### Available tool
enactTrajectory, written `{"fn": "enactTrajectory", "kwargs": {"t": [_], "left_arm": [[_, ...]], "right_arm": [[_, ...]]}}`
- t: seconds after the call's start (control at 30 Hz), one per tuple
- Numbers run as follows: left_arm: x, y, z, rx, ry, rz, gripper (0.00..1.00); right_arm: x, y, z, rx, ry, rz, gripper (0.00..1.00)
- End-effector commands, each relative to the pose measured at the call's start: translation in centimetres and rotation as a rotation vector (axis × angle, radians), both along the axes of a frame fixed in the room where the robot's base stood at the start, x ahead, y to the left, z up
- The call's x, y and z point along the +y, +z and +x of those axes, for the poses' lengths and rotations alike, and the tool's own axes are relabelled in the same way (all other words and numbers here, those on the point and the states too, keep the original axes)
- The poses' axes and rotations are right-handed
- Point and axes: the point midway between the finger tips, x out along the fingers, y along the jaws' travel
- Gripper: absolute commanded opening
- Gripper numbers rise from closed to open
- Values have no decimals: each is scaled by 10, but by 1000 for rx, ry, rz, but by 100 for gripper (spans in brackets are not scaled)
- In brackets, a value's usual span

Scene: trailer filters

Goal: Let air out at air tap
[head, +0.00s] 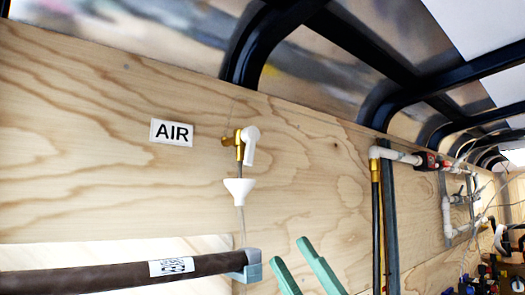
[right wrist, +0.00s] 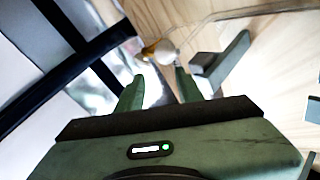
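The air tap (head: 240,142) is a brass fitting with a white lever (head: 251,146) hanging down at its right, on the plywood wall beside an "AIR" sign (head: 171,132). A white funnel (head: 239,190) sits below it on a clear tube. My right gripper (head: 302,250) is open and empty, below and right of the tap, apart from it. In the right wrist view, the two green fingers (right wrist: 158,88) are spread. The tap's brass (right wrist: 150,50) and the white funnel (right wrist: 166,51) show beyond the fingertips. My left gripper is not seen.
A dark tube with a label (head: 130,276) runs across the lower left and ends at a grey-blue clip (head: 248,265), close to my right gripper. Pipes (head: 400,156) and valves line the wall at the right.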

Motion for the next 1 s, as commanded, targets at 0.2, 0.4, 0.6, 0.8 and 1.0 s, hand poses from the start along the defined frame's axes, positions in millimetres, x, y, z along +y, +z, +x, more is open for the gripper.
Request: {"fn": "enactTrajectory", "kwargs": {"t": [0.2,0.4,0.6,0.8,1.0], "left_arm": [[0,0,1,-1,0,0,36],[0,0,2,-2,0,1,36],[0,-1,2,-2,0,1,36],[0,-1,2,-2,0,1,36],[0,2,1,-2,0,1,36]], "right_arm": [[71,55,-64,-376,-3,-424,36],[107,70,-81,-602,-172,-905,36],[82,103,-60,-615,-509,-1311,36],[28,150,-52,-493,-819,-1493,36],[7,167,-50,-429,-923,-1532,36]]}}
